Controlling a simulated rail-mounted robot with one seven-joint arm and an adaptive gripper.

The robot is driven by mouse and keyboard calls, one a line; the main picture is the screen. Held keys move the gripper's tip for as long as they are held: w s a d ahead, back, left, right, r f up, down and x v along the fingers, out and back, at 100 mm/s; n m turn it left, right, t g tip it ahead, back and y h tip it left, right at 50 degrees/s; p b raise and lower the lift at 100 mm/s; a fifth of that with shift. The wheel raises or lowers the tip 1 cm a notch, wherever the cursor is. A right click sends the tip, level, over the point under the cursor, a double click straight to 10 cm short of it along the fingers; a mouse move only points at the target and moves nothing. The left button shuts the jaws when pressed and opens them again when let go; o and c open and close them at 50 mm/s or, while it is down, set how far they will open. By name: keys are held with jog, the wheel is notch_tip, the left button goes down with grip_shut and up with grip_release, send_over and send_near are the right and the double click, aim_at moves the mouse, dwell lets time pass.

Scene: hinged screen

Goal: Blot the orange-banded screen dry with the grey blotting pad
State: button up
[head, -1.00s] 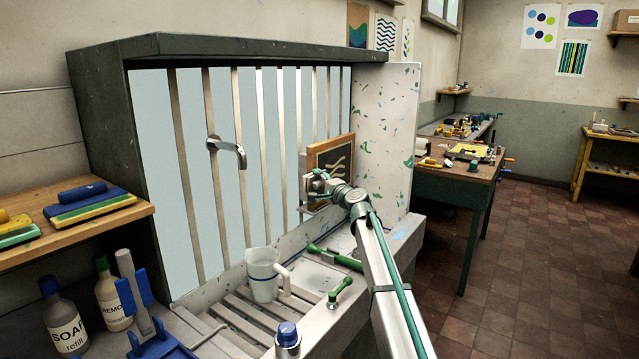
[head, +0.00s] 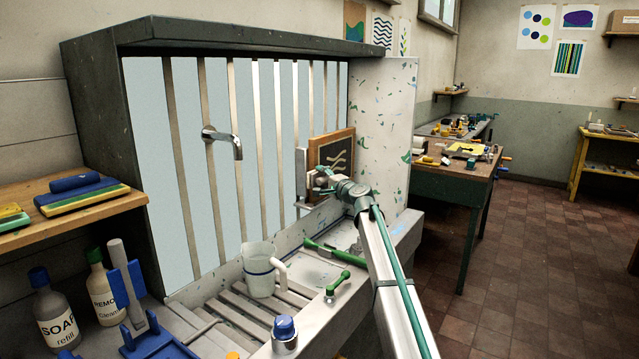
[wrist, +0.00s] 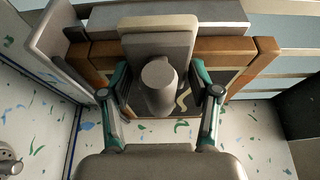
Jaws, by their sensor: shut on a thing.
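The screen (head: 345,143) stands upright in the washout booth, with an orange-brown frame and a dark panel bearing pale wavy marks. In the wrist view its frame (wrist: 264,62) shows behind my gripper. My gripper (wrist: 160,92) is shut on the round grey handle of the blotting pad (wrist: 158,45), one green-sided finger on each side. The pad is in front of the screen and hides much of its panel. In the head view my gripper (head: 326,184) is at the screen's lower part. I cannot tell whether pad and screen touch.
A grey upright plate (head: 302,175) stands at the screen's left. A jug (head: 262,272) stands on the slatted sink floor, near green-handled tools (head: 337,284). A tap (head: 224,141) juts from the booth's back. A speckled side wall (head: 385,135) closes the right.

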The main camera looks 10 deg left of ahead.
aim_at(342, 172)
jog(key=shift+w+d+b, duration=1)
jog(key=shift+w+d, duration=0.1)
jog(key=shift+w, duration=1.3)
jog(key=shift+w+d+b, duration=1.05)
jog(key=shift+w+d, duration=0.05)
jog(key=shift+w, duration=1.3)
jog(key=shift+w+d+b, duration=1)
jog(key=shift+w+d, duration=0.1)
jog(key=shift+w, duration=1.3)
jog(key=shift+w+d+r+p, duration=0.2)
jog(key=shift+w+p, duration=0.1)
jog(key=shift+p, duration=0.25)
jog(key=shift+w, duration=0.3)
jog(key=shift+w+d+f+p, duration=0.15)
jog(key=shift+p, duration=0.2)
jog(key=shift+f+b, duration=1)
jog(key=shift+f, duration=0.5)
jog(key=s+a, duration=0.4)
jog(key=s, duration=0.5)
jog(key=s+a+p, duration=0.1)
jog(key=s+a, duration=0.4)
jog(key=s, duration=0.5)
jog(key=shift+s, duration=0.2)
jog(key=shift+d, duration=0.1)
